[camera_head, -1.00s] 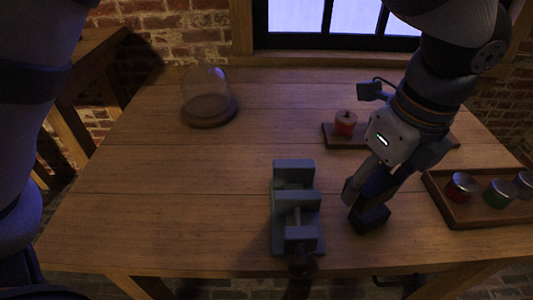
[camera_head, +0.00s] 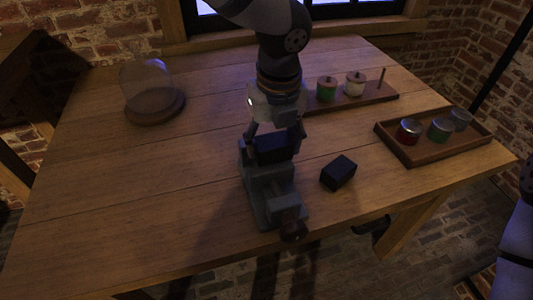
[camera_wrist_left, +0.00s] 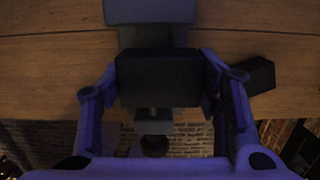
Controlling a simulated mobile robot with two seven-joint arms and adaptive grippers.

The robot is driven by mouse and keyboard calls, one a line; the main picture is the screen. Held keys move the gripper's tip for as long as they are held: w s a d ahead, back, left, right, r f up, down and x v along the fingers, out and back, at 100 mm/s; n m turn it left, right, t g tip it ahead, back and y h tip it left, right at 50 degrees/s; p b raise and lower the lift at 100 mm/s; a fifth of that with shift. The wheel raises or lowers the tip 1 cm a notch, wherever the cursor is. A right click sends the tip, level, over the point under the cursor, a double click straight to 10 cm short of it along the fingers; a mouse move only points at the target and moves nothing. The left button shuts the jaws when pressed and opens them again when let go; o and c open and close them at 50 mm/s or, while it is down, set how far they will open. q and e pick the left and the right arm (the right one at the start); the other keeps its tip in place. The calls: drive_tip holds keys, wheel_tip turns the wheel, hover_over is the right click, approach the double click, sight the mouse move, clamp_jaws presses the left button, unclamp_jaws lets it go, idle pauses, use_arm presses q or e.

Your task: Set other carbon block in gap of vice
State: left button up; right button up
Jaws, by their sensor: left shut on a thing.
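My left gripper (camera_head: 274,138) is shut on a black carbon block (camera_head: 273,150), which shows large between the fingers in the left wrist view (camera_wrist_left: 157,78). The block is over the grey-green vice (camera_head: 262,205), covering its gap from view. I cannot tell whether it is above the jaws or partly between them. The vice shows beyond the block in the left wrist view (camera_wrist_left: 150,11). A second black carbon block (camera_head: 339,172) lies on the table right of the vice; it also shows in the left wrist view (camera_wrist_left: 260,75). My right gripper is out of view.
A wooden tray (camera_head: 419,157) with several lidded jars stands at the right. A wooden board (camera_head: 379,97) with a green and a white piece and a peg is behind. A glass dome on a wooden base (camera_head: 155,112) stands back left.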

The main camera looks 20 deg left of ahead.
sight(268, 142)
use_arm(q)
drive_tip(key=f, duration=0.1)
drive_tip(key=a+f, duration=0.1)
drive_tip(key=f, duration=0.2)
drive_tip(key=shift+w+a+f, duration=0.3)
drive_tip(key=shift+a+f, duration=0.1)
drive_tip(key=c, duration=0.3)
drive_tip(key=shift+f, duration=0.2)
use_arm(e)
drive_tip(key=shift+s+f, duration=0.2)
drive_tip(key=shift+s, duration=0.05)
use_arm(q)
drive_tip(key=shift+f, duration=0.15)
drive_tip(key=o, duration=1.7)
drive_tip(key=shift+f, duration=0.1)
drive_tip(key=shift+o, duration=0.2)
drive_tip(key=r, duration=0.8)
drive_tip(key=s+d+r, duration=0.1)
drive_tip(key=r, duration=0.3)
drive_tip(key=shift+s+r+p, duration=0.1)
drive_tip(key=shift+r+p, duration=0.15)
drive_tip(key=shift+p, duration=0.05)
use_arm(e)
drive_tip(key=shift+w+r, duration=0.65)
